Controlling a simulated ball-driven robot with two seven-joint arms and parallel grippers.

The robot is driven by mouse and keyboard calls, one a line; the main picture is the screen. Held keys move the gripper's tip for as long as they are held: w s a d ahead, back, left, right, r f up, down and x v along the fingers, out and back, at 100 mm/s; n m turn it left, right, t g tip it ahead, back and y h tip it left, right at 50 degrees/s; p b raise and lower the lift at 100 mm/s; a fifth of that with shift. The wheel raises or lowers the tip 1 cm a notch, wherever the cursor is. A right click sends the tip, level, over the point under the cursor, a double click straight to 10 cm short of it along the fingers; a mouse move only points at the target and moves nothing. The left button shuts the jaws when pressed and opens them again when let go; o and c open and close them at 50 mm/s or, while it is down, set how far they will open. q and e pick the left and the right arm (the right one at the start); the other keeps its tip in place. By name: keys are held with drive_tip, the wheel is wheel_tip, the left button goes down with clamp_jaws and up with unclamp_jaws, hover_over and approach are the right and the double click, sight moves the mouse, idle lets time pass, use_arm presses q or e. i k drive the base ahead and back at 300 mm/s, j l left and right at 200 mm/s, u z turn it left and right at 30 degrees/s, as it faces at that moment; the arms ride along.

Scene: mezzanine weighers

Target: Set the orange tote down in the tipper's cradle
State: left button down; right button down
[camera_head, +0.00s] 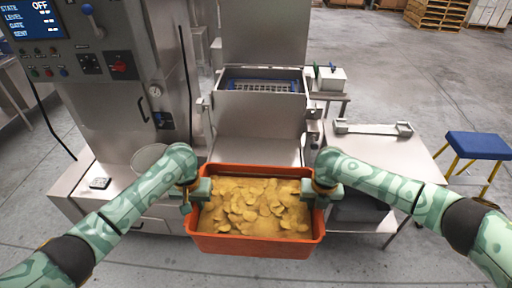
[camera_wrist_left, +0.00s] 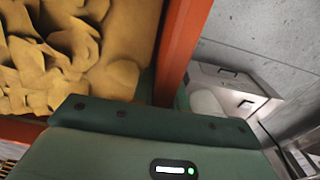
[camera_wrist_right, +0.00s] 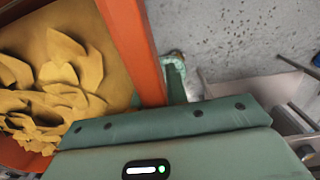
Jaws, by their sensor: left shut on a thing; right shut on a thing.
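The orange tote (camera_head: 255,247), filled with yellow chip-like pieces (camera_head: 255,205), is held level between my two arms in front of the steel tipper (camera_head: 258,115). My left gripper (camera_head: 198,190) is shut on the tote's left side wall, and my right gripper (camera_head: 317,190) is shut on its right side wall. The left wrist view shows the orange wall (camera_wrist_left: 180,45) between the jaws; the right wrist view shows the other wall (camera_wrist_right: 133,45) likewise. The tipper's steel cradle area (camera_head: 255,150) lies just beyond the tote's far rim, its lower part hidden by the tote.
A control cabinet (camera_head: 100,75) with a screen stands at left, with a round pan (camera_head: 150,158) on the low bench. At right is a steel table (camera_head: 385,155) with a metal bar fixture (camera_head: 373,128). A blue stool (camera_head: 480,146) stands further right. Open floor surrounds the near side.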

sight(256, 156)
drive_tip(key=i, duration=1.25)
